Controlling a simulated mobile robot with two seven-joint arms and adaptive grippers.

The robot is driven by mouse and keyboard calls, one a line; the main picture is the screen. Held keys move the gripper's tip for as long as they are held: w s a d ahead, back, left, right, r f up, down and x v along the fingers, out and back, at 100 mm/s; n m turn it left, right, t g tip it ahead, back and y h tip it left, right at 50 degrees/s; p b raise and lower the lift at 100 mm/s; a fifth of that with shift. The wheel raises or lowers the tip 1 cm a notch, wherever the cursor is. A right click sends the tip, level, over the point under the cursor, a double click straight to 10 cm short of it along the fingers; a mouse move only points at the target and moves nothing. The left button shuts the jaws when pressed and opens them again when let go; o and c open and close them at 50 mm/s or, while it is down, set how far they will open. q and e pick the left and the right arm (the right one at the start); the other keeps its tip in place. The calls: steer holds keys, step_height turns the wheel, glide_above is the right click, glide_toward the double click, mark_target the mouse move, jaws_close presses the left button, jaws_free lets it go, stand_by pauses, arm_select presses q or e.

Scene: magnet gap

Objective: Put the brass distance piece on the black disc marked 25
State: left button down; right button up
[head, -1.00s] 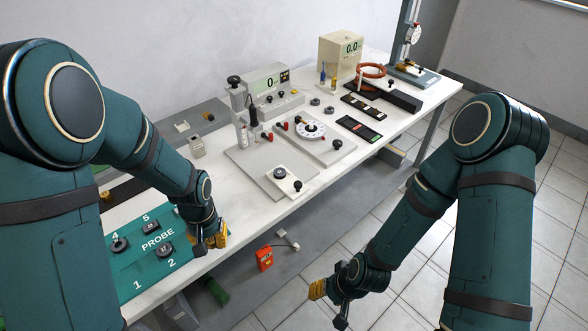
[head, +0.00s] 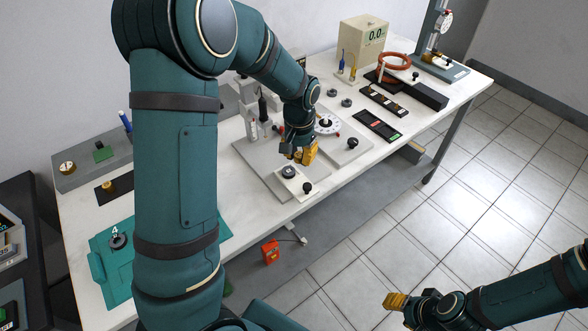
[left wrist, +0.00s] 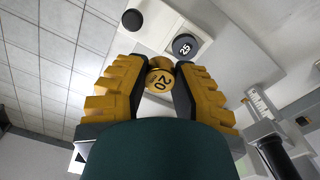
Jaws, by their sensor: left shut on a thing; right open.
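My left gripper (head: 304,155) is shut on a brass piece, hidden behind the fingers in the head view. In the left wrist view the brass piece (left wrist: 160,79) sits between the yellow fingertips (left wrist: 160,88), its round face marked 20. The black disc (head: 288,172) lies on a white plate close to the left gripper; in the left wrist view the disc (left wrist: 184,46) shows its number 25, just beyond the fingertips. The brass piece appears apart from the disc. My right gripper (head: 396,303) is open, off the table over the floor.
The white plate (head: 294,190) also carries a black knob (head: 306,188). A dial with a white face (head: 328,123) stands behind. A teal board (head: 107,262) lies at the left and another small brass part (head: 108,187) on a black mat. A red box (head: 270,252) hangs below the table's front.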

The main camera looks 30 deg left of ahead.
arm_select(q)
steer(key=a+r, duration=0.2)
steer(key=a, duration=0.1)
steer(key=b, duration=0.1)
glide_above(289, 171)
step_height(289, 171, down, 5)
steer(key=shift+w+a+r, duration=0.1)
steer(key=shift+a, duration=0.05)
steer(key=shift+f+b, duration=0.7)
steer(key=shift+f, duration=1.7)
steer(key=shift+r, duration=0.1)
steer(key=c, duration=0.8)
jaws_free()
